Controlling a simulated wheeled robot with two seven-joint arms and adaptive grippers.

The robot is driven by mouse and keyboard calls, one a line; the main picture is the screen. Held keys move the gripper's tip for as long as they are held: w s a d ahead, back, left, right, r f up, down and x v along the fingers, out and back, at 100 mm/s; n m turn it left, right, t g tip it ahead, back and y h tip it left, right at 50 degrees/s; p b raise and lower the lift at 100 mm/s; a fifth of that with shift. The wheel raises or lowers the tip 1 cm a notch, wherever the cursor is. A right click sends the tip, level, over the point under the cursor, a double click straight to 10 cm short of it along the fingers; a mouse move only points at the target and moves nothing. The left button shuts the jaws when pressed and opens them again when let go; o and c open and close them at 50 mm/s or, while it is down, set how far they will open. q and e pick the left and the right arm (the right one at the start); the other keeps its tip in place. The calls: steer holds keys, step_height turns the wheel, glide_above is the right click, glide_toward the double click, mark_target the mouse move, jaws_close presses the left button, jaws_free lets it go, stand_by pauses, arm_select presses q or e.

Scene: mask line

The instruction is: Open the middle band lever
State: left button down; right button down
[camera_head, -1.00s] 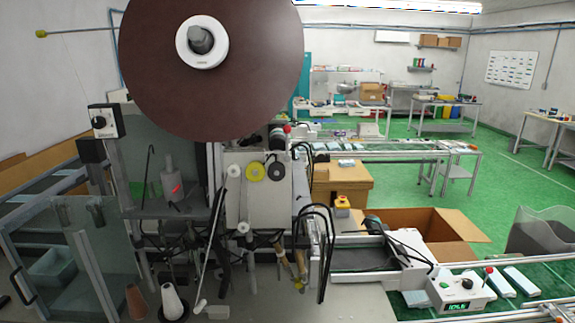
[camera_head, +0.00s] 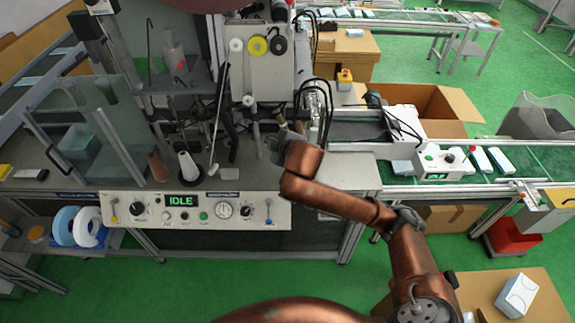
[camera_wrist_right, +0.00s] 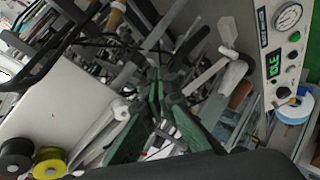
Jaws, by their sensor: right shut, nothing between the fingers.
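The band machine's front (camera_head: 262,65) stands behind my right gripper in the head view, with rollers, cables and slim levers below it. A light-handled lever (camera_head: 254,135) shows low on the machine. I cannot tell which lever is the middle band lever, because the arm and clutter hide part of that area. My right gripper (camera_head: 277,143) is at the machine's lower front, close to these parts. In the right wrist view its dark green fingers (camera_wrist_right: 158,85) are shut and empty, amid rods and a tan handle (camera_wrist_right: 115,17). Contact is unclear. My left gripper is out of view.
A control panel (camera_head: 150,211) reading IDLE runs along the machine's front edge. A thread cone (camera_head: 188,167) and a glass guard (camera_head: 85,140) stand left. A conveyor (camera_head: 540,163) and an open carton (camera_head: 440,105) are right. Green floor lies in front.

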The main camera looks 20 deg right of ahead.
steer(key=s+a+r+n+t+h+p, duration=0.1)
steer(key=s+r+n+t+p, duration=0.1)
steer(key=r, duration=1.5)
steer(key=s+a+r+n+t+p, duration=0.1)
steer(key=s+r, duration=0.4)
steer(key=r, duration=1.3)
steer(key=shift+s+n+t+h+p, duration=0.35)
steer(key=shift+n+t+p, duration=0.2)
steer(key=shift+t, duration=0.35)
